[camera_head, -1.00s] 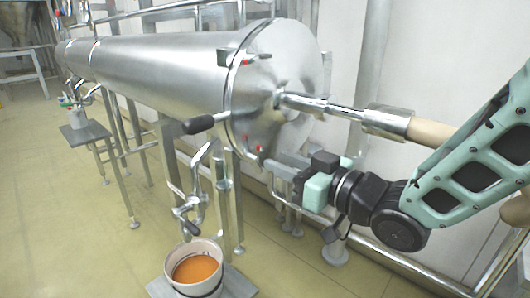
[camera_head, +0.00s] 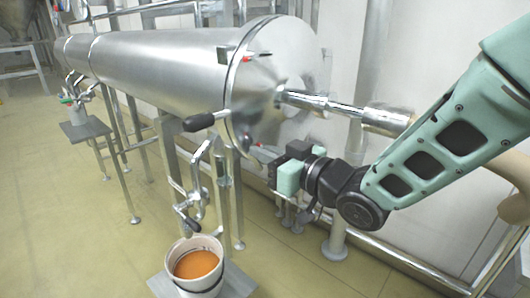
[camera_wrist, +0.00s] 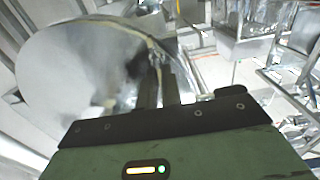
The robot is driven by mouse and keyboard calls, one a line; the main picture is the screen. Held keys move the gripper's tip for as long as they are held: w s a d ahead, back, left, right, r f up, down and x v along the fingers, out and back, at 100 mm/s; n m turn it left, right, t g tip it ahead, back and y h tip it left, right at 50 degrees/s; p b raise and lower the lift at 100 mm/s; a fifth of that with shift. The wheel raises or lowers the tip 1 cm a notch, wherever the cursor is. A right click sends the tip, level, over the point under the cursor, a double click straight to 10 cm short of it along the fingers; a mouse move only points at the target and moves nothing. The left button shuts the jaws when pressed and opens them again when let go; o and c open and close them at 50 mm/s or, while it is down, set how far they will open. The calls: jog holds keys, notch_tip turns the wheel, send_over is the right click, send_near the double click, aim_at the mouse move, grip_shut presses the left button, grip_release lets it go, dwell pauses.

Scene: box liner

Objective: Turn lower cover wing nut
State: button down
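The steel tank's round end cover (camera_head: 285,90) faces right in the head view, and it fills the left of the wrist view (camera_wrist: 80,65). My gripper (camera_head: 264,158) is at the lower edge of this cover, where the lower wing nut sits. The nut is mostly hidden there and I cannot make out its shape. In the wrist view my two dark fingers (camera_wrist: 159,88) point at the cover's rim, close together with a narrow gap. I cannot tell whether they touch or grip the nut.
A black-handled lever (camera_head: 205,121) sticks out left of the cover. A shaft (camera_head: 345,108) runs out from the cover's middle, above my gripper. A bucket of orange liquid (camera_head: 196,268) stands below the tap (camera_head: 190,195). Steel legs and a floor rail lie below.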

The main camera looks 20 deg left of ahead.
jog(key=shift+f+b, duration=0.1)
jog(key=shift+b, duration=0.35)
jog(key=n+b, duration=0.3)
jog(key=b, duration=0.2)
jog(key=n+b, duration=0.4)
jog(key=s+f+n+b, duration=0.1)
jog(key=n+b, duration=0.3)
jog(key=b, duration=0.1)
jog(key=shift+s+a+f+b, duration=0.1)
jog(key=shift+a+b, duration=0.1)
jog(key=shift+b, duration=0.15)
jog(key=n+b, duration=0.2)
jog(key=b, duration=0.1)
jog(key=n+b, duration=0.2)
jog(key=b, duration=0.1)
jog(key=shift+s+f+n, duration=0.1)
jog(key=shift+f+n, duration=0.1)
jog(key=shift+n, duration=0.1)
jog(key=n+b, duration=0.3)
jog(key=shift+n+b, duration=0.3)
jog(key=shift+b, duration=0.05)
